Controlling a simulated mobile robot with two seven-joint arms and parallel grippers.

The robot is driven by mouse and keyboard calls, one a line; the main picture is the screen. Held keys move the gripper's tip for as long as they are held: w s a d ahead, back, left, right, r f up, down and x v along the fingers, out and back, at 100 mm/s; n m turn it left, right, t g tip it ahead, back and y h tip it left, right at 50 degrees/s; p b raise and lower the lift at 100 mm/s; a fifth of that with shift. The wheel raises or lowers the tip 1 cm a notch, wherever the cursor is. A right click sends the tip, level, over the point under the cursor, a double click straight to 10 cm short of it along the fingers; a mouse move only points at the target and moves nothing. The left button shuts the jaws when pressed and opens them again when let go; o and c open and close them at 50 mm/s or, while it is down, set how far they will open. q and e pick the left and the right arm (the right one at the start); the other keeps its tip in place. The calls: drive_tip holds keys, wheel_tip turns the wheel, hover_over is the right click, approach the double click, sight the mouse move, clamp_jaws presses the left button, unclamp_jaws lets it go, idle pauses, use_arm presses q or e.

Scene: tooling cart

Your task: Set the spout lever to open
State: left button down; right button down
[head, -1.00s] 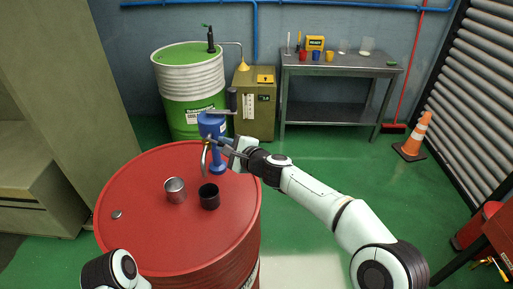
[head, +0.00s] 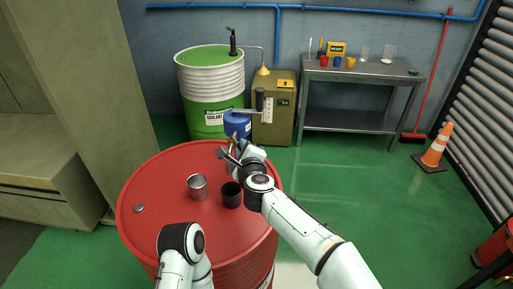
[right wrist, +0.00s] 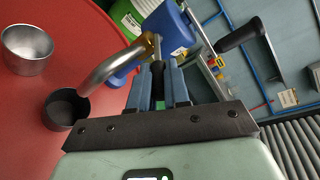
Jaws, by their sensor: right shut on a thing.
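The blue pump (head: 238,123) stands at the far side of the red drum (head: 165,165), its lower part hidden behind my right gripper. In the right wrist view its bent metal spout (right wrist: 108,66) comes from a brass-coloured valve (right wrist: 150,44) and ends over the black cup (right wrist: 66,108). My right gripper (right wrist: 159,75) is at this valve, its two fingers close together on a dark narrow piece that looks like the spout lever. The fingers hide most of the lever, so its angle is unclear. My left arm shows low in the head view, without its gripper.
A silver tin (head: 197,187) and the black cup (head: 231,195) stand on the drum near my right forearm. The pump's black-handled crank (right wrist: 240,35) rises beside the gripper. A green-topped drum (head: 212,85) and an olive cabinet (head: 275,125) stand behind.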

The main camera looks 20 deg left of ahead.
drive_tip(key=shift+s+r, duration=0.1)
drive_tip(key=shift+r, duration=0.25)
drive_tip(key=c, duration=1.1)
unclamp_jaws()
drive_tip(key=shift+a, duration=0.1)
drive_tip(key=shift+f, duration=0.2)
drive_tip(key=shift+f, duration=0.1)
